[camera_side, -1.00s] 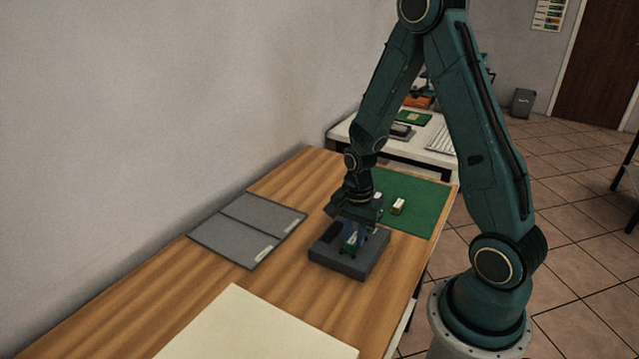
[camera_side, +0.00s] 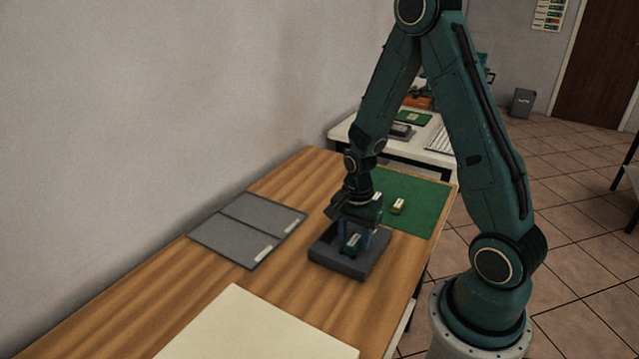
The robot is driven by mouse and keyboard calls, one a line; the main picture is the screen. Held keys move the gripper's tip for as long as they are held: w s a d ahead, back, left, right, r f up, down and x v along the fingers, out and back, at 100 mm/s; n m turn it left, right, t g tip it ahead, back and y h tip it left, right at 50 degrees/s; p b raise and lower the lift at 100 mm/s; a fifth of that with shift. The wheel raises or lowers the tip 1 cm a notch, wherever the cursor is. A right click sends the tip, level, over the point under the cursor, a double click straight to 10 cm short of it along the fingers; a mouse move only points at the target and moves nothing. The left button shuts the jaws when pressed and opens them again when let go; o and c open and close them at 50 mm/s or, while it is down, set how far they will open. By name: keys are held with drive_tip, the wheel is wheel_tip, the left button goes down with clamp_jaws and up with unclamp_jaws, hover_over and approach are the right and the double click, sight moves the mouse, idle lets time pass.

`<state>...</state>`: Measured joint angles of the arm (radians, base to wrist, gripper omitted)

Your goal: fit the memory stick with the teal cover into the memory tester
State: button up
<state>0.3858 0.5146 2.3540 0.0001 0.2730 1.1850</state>
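The memory tester (camera_side: 345,264) is a dark grey block on the wooden table. A small stick with a teal-green body and a pale label (camera_side: 351,245) stands at the top of the tester; how deep it sits in it cannot be made out. My gripper (camera_side: 356,238) is directly over the tester, pointing down. Its fingers look spread, one to each side of the stick, with gaps between. The slot is hidden by the stick and the fingers.
A green mat (camera_side: 425,205) behind the tester holds another small stick with a yellowish cover (camera_side: 398,206). A grey two-part tray (camera_side: 235,240) lies to the left. A cream sheet (camera_side: 250,330) lies in front. Bare wood surrounds the tester's left side.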

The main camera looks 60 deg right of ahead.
drive_tip(key=shift+r, duration=0.15)
wheel_tip(320, 180, up, 14)
drive_tip(key=shift+f, duration=0.25)
idle(0.9)
idle(0.4)
drive_tip(key=shift+r, duration=3)
drive_tip(key=shift+a+r, duration=0.1)
drive_tip(key=s+a+r+n+t, duration=0.5)
drive_tip(key=s+a+n, duration=0.6)
drive_tip(key=n, duration=0.7)
drive_tip(key=shift+s+a+r+t, duration=0.3)
drive_tip(key=shift+s+a+r, duration=0.1)
drive_tip(key=shift+r, duration=0.75)
